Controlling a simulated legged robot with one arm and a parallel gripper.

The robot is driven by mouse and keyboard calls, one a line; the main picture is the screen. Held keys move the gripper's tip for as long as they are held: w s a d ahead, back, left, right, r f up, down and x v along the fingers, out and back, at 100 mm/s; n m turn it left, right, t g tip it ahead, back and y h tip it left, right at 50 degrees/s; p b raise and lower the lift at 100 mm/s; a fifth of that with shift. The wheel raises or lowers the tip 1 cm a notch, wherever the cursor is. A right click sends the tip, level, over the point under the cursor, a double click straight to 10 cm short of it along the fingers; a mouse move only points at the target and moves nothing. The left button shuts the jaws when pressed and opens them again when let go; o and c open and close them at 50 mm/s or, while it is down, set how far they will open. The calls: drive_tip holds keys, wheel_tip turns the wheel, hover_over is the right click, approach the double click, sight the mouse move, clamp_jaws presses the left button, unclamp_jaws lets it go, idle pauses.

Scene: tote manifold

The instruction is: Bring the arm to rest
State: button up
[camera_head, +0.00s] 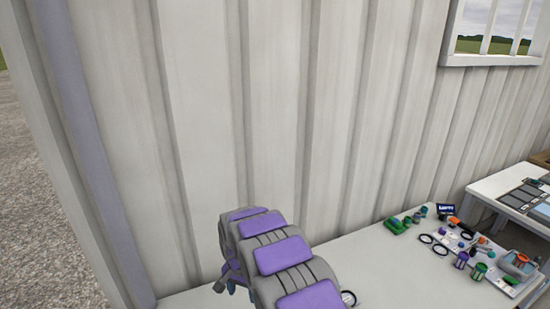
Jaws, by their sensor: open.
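My arm, grey with purple pads (284,255), rises from the bottom edge in the head view and is folded over the near end of a white table (365,262). My gripper (226,284) shows only in part at the left of the arm, low and close to the table's left end. It is open, and I see nothing held in it. The arm hides most of the gripper and part of the tabletop.
A pale corrugated wall (275,110) stands close behind the table. Green parts (397,225), small tools, cups and a tray (518,264) crowd the table's right side. A second table (515,195) is farther right. The tabletop's middle is mostly clear.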

drive_tip(key=s+d+r+n+b, duration=0.2)
drive_tip(key=s+d+r, duration=1.2)
drive_tip(key=s+d, duration=0.3)
drive_tip(key=s+d+n+b, duration=0.1)
drive_tip(key=s+d, duration=0.3)
drive_tip(key=s, duration=0.7)
drive_tip(key=s+d+r+g+b, duration=0.1)
drive_tip(key=s+d, duration=0.3)
drive_tip(key=s, duration=0.8)
drive_tip(key=shift+d+n+g, duration=0.3)
drive_tip(key=shift+n, duration=0.1)
